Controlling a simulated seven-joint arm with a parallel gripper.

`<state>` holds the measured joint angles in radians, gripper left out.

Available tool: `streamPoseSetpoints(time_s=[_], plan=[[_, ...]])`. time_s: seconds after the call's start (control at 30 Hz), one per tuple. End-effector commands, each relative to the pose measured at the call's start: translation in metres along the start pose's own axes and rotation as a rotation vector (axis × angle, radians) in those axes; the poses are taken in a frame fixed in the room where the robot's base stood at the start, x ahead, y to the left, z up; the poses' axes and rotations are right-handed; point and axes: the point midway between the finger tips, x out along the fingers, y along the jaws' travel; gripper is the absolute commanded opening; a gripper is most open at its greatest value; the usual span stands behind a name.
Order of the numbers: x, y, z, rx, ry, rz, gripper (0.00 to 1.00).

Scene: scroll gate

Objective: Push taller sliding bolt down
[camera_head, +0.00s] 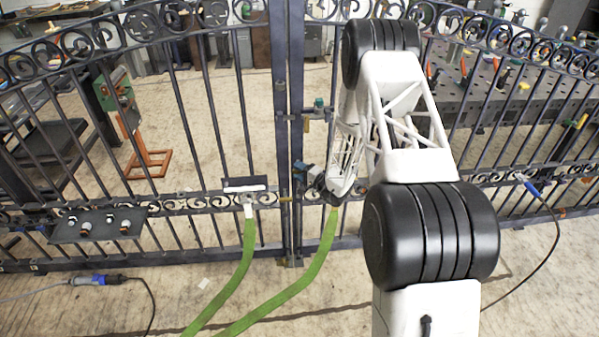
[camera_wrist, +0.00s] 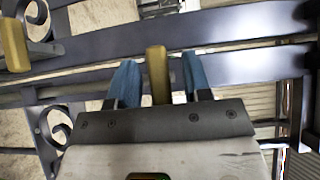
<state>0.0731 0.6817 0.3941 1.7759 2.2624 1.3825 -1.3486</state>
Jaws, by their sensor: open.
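In the wrist view, my gripper (camera_wrist: 160,78) shows two blue fingers, parted. A brass-coloured handle (camera_wrist: 157,72) stands between them, with gaps visible on both sides. A second brass-coloured handle (camera_wrist: 14,45) is at the upper left, apart from the fingers. In the head view, my gripper (camera_head: 308,180) is low beside the gate's middle post (camera_head: 281,100). A brass piece with a teal top (camera_head: 318,107) sits higher on the gate, above my gripper. My arm partly hides this area, and I cannot tell which handle belongs to the taller bolt.
The dark metal gate (camera_head: 205,100) spans the view, with scrolls and upright bars. Green straps (camera_head: 245,265) run along the floor from its middle. A dark panel with knobs (camera_head: 97,224) is on the left. A workbench with tools (camera_head: 490,85) stands behind the right side.

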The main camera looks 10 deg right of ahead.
Motion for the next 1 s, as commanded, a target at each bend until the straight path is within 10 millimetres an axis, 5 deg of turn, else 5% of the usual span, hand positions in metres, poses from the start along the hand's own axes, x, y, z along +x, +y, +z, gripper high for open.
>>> streamPoseSetpoints(time_s=[0.1, 0.4, 0.67, 1.0], plan=[[0.0, 0.0, 0.0, 0.0, 0.0, 0.0, 0.43], [0.0, 0.0, 0.0, 0.0, 0.0, 0.0, 0.0], [0.0, 0.004, 0.0, 0.0, 0.0, 0.0, 0.0], [0.0, 0.064, 0.0, 0.001, 0.0, 0.001, 0.0]])
